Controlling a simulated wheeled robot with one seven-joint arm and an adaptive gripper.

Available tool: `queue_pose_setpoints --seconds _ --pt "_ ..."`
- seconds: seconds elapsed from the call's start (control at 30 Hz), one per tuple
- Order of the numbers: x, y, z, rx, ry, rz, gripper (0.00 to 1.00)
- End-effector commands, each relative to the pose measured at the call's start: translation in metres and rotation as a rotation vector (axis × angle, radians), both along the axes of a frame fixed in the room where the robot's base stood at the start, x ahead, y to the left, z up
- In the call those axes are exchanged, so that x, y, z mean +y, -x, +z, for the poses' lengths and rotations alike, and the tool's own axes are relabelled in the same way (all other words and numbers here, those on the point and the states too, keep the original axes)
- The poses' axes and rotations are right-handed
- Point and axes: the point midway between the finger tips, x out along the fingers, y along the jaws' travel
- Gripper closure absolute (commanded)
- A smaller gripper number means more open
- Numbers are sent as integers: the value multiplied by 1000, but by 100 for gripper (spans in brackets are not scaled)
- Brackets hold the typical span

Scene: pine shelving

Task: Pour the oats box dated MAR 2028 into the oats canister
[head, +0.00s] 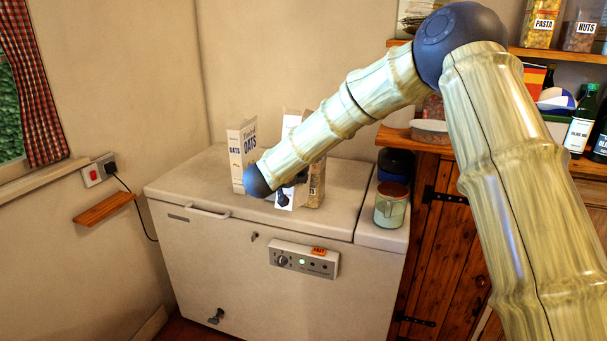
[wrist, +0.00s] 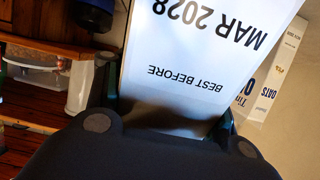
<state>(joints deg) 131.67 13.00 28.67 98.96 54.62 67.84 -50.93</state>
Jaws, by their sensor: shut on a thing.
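My gripper (wrist: 172,118) is shut on a white oats box (wrist: 195,60), whose panel reads "BEST BEFORE MAR 2028", upside down in the wrist view. In the head view this box (head: 291,121) is mostly hidden behind my arm, above the freezer lid; I cannot tell whether it touches the lid. A second oats box (head: 241,152), labelled "OATS", stands upright to its left and also shows at the right of the wrist view (wrist: 272,82). A brownish, speckled surface (head: 317,186) shows just right of my gripper; I cannot tell whether it is the oats canister.
The boxes are on a white chest freezer (head: 185,187). A greenish jar with a brown lid (head: 391,204) stands on its right section, with a dark container (head: 395,162) behind. Wooden shelves with jars and bottles (head: 580,130) are at the right. The lid's front left is clear.

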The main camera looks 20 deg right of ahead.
Motion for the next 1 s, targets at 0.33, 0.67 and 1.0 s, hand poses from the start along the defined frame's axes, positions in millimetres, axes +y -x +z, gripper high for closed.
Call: queue_pose_setpoints --seconds 0.33,0.67,1.0 --pt "1 3 6 10 -8 0 84" --pt "2 5 5 20 -15 0 84" --pt "2 5 5 22 -17 0 84"
